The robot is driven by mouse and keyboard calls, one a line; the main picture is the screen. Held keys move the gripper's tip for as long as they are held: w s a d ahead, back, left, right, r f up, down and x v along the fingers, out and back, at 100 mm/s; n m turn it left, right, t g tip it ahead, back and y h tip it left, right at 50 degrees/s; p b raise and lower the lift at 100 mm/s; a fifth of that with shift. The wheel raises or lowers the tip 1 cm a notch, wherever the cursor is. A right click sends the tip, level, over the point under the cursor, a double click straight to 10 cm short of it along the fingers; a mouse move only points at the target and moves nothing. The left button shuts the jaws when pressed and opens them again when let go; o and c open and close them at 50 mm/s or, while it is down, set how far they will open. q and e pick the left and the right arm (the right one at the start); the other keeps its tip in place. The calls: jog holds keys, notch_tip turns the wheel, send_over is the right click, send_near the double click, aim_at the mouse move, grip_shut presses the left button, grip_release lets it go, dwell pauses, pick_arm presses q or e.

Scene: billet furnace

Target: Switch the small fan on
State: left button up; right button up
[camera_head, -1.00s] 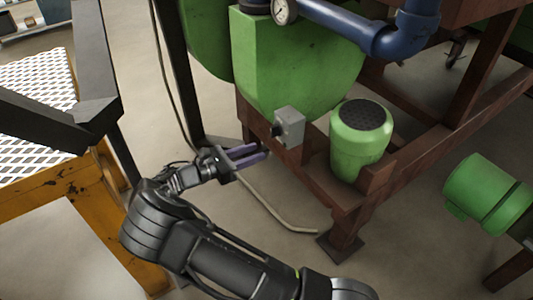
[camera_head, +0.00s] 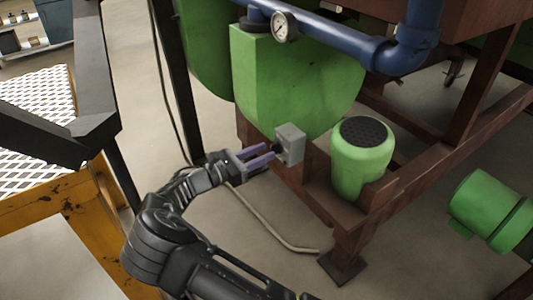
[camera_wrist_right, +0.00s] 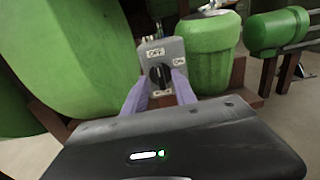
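A small grey switch box (camera_head: 291,144) sits on the brown frame in front of the large green housing. Its black rotary knob (camera_wrist_right: 160,75) faces my right gripper. In the right wrist view a label reading OFF is above the knob, one seeming to read ON is at its right, and another below is unclear. My right gripper (camera_head: 268,153) has two purple fingers, held apart, with their tips at the knob. In the wrist view (camera_wrist_right: 159,84) the knob lies between them; contact cannot be told. My left gripper is out of view.
A green motor with a black grille (camera_head: 367,132) stands right of the box on the brown frame (camera_head: 350,225). A blue pipe (camera_head: 345,40) with a gauge (camera_head: 284,26) runs above. A yellow frame with white mesh (camera_head: 35,120) is at left. A hose (camera_head: 262,220) lies on the floor.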

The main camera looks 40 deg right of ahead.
jog(key=shift+d, duration=0.85)
jog(key=shift+c, duration=0.5)
grip_shut()
